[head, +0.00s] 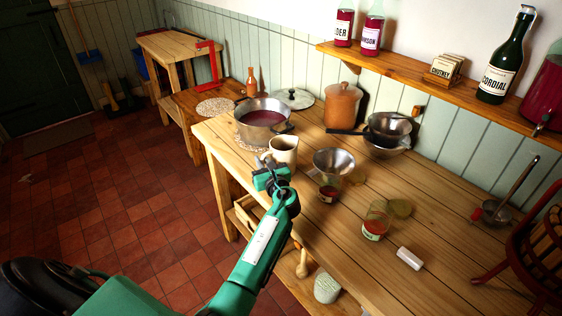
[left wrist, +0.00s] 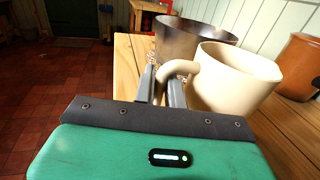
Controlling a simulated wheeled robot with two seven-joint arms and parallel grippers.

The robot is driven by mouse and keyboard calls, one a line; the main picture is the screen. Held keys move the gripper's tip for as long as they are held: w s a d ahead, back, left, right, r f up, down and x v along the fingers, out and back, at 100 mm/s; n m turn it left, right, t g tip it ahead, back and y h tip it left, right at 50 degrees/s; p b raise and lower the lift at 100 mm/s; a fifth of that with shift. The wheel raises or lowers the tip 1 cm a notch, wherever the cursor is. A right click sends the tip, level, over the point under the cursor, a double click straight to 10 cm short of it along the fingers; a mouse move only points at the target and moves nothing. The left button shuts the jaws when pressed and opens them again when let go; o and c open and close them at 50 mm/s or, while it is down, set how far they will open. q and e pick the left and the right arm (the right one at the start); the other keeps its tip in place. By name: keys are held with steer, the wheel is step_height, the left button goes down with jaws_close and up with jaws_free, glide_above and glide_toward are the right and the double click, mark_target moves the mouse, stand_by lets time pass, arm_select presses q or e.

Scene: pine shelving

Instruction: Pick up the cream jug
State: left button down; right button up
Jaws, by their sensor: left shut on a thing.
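The cream jug (head: 284,148) is at the near left edge of the wooden table, beside the large pot. It also shows in the left wrist view (left wrist: 235,75), with its handle (left wrist: 178,68) turned towards my gripper. My left gripper (head: 268,175) reaches in from the front. In the left wrist view its two fingers (left wrist: 162,87) are closed on the jug's handle. The jug looks upright. I cannot tell whether its base touches the table. My right gripper is in neither view.
A steel pot of dark red stuff (head: 262,122) stands just behind the jug. A metal funnel (head: 333,162) and a small jar (head: 328,192) are to its right. The floor left of the table is clear.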

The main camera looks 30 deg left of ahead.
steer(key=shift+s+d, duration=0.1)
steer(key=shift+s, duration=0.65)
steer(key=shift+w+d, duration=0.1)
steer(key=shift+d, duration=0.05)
arm_select(q)
steer(key=shift+r, duration=0.1)
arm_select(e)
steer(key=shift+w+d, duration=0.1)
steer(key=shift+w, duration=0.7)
